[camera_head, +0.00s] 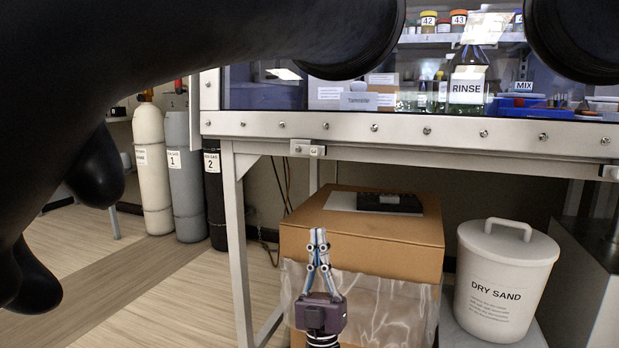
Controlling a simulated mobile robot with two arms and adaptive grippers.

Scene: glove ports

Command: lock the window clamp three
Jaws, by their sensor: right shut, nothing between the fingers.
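The glovebox window frame (375,128) runs across the view as a pale metal bar with several screws. A small metal clamp (307,149) sits under its lower edge, left of centre. Part of another clamp (609,172) shows at the right edge. No numbers are readable on them, so I cannot tell which is clamp three. My right gripper (318,236) points upward, with its fingertips together and empty. In the picture it is below the left-hand clamp and apart from it, in front of the cardboard box. My left gripper is not in view.
A large black glove (100,170) blocks the left and upper view. A cardboard box (350,235) and a white DRY SAND bin (503,285) stand under the bench. Gas cylinders (185,175) stand at left. A RINSE bottle (467,85) is behind the window.

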